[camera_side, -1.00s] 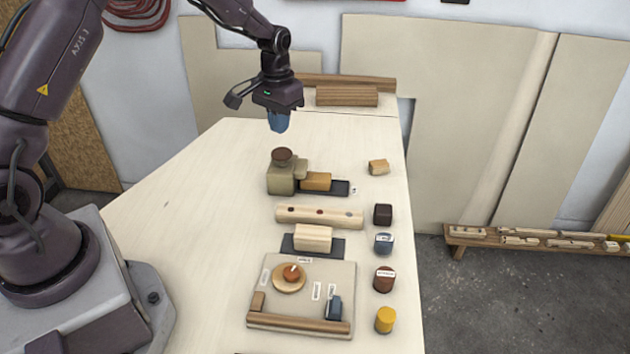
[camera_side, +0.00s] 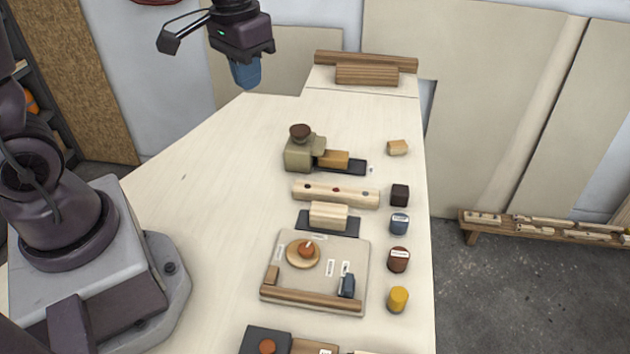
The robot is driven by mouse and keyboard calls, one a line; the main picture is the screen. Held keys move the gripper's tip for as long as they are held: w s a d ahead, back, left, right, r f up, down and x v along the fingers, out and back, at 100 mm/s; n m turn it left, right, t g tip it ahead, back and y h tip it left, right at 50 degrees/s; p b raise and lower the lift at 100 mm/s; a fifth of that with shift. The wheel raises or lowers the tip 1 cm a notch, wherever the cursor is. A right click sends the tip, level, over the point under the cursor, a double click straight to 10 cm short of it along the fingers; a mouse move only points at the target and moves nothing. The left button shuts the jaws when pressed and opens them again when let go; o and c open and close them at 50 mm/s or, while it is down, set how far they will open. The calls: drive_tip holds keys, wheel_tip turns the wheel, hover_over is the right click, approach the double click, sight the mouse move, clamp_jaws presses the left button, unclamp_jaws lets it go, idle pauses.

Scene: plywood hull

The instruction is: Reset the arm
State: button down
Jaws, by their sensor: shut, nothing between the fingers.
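My gripper (camera_side: 245,82) hangs in the air at the top of the side view, above the far left edge of the table (camera_side: 190,190). Its blue fingers point down and are together, with nothing between them. It is clear of every object on the table. The nearest object is a green-grey block with a dark round knob (camera_side: 300,152), lower and to the right of it.
Several small blocks, including a yellow one (camera_side: 398,299), line the right edge. Wooden bars (camera_side: 366,75) lie at the back. The table's left part is clear.

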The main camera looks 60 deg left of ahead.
drive_tip(key=s+d+r+m+t, duration=0.1)
drive_tip(key=s+d+r+t, duration=0.3)
drive_tip(key=s+r, duration=0.4)
drive_tip(key=s+d, duration=0.1)
drive_tip(key=s, duration=0.2)
drive_tip(key=shift+s+r+m+t, duration=0.15)
drive_tip(key=shift+s+m+t, duration=0.1)
drive_tip(key=shift+m+t, duration=0.15)
